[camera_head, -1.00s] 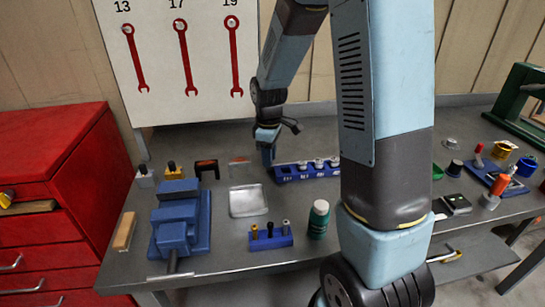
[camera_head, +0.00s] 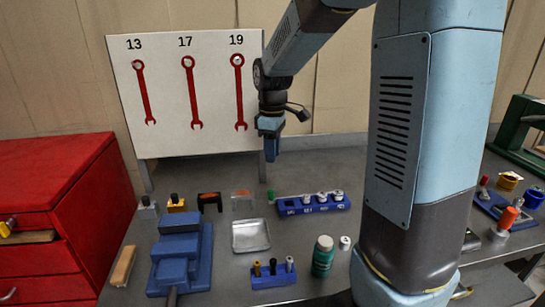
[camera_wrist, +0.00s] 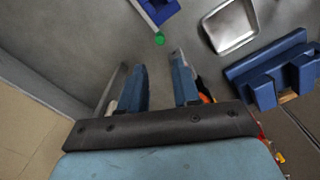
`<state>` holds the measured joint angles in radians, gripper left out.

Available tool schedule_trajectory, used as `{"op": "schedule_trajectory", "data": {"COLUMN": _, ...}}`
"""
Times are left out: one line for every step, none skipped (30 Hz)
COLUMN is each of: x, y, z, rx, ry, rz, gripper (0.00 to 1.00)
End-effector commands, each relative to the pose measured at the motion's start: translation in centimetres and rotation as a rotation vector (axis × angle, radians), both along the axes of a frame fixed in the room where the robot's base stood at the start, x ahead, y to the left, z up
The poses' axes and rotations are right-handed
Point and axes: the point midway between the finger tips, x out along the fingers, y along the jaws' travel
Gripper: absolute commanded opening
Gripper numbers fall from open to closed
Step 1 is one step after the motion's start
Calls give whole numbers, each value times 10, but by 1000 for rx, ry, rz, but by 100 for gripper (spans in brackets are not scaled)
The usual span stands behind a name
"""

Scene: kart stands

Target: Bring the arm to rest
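My gripper (camera_head: 271,150) hangs in the air in front of the board's lower right corner, above the bench, fingers pointing down. In the wrist view my gripper (camera_wrist: 160,85) has its two blue fingers spread apart, with only bare grey bench showing between them. A blue rack (camera_head: 313,208) with several silver pieces stands on the bench below and to the right of it. A small green piece (camera_head: 270,195) is at the rack's left end; it also shows in the wrist view (camera_wrist: 159,39). The arm rises from the lower right and hides part of the bench.
A blue vise (camera_head: 180,252), a metal tray (camera_head: 251,236), a small blue holder (camera_head: 273,279) and a green bottle (camera_head: 322,256) stand on the bench. A wrench board (camera_head: 185,100) stands behind. A red cabinet (camera_head: 65,190) is at left. Several small parts stand at far right.

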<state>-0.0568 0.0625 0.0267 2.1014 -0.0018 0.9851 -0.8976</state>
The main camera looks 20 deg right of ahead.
Motion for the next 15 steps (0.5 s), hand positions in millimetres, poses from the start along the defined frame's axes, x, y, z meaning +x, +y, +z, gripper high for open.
{"op": "schedule_trajectory", "data": {"x": 0, "y": 0, "z": 0, "rx": 0, "ry": 0, "rz": 0, "gripper": 32}}
{"op": "schedule_trajectory", "data": {"x": 0, "y": 0, "z": 0, "rx": 0, "ry": 0, "rz": 0, "gripper": 32}}
{"op": "schedule_trajectory", "data": {"x": 0, "y": 0, "z": 0, "rx": 0, "ry": 0, "rz": 0, "gripper": 32}}
{"op": "schedule_trajectory", "data": {"x": 0, "y": 0, "z": 0, "rx": 0, "ry": 0, "rz": 0, "gripper": 32}}
{"op": "schedule_trajectory", "data": {"x": 0, "y": 0, "z": 0, "rx": 0, "ry": 0, "rz": 0, "gripper": 32}}
{"op": "schedule_trajectory", "data": {"x": 0, "y": 0, "z": 0, "rx": 0, "ry": 0, "rz": 0, "gripper": 32}}
{"op": "schedule_trajectory", "data": {"x": 0, "y": 0, "z": 0, "rx": -1, "ry": -1, "rz": 0, "gripper": 32}}
{"op": "schedule_trajectory", "data": {"x": 0, "y": 0, "z": 1, "rx": 0, "ry": -1, "rz": -2, "gripper": 32}}
{"op": "schedule_trajectory", "data": {"x": -1, "y": 0, "z": 2, "rx": 0, "ry": -5, "rz": -6, "gripper": 32}}
{"op": "schedule_trajectory", "data": {"x": -3, "y": -1, "z": 4, "rx": 0, "ry": -9, "rz": -12, "gripper": 32}}
{"op": "schedule_trajectory", "data": {"x": -5, "y": -1, "z": 6, "rx": 1, "ry": -15, "rz": -21, "gripper": 32}}
{"op": "schedule_trajectory", "data": {"x": -9, "y": -2, "z": 10, "rx": 1, "ry": -24, "rz": -38, "gripper": 32}}
{"op": "schedule_trajectory", "data": {"x": -13, "y": -3, "z": 14, "rx": 1, "ry": -31, "rz": -53, "gripper": 32}}
{"op": "schedule_trajectory", "data": {"x": -17, "y": -4, "z": 18, "rx": 3, "ry": -42, "rz": -72, "gripper": 32}}
{"op": "schedule_trajectory", "data": {"x": -23, "y": -6, "z": 24, "rx": 5, "ry": -58, "rz": -101, "gripper": 32}}
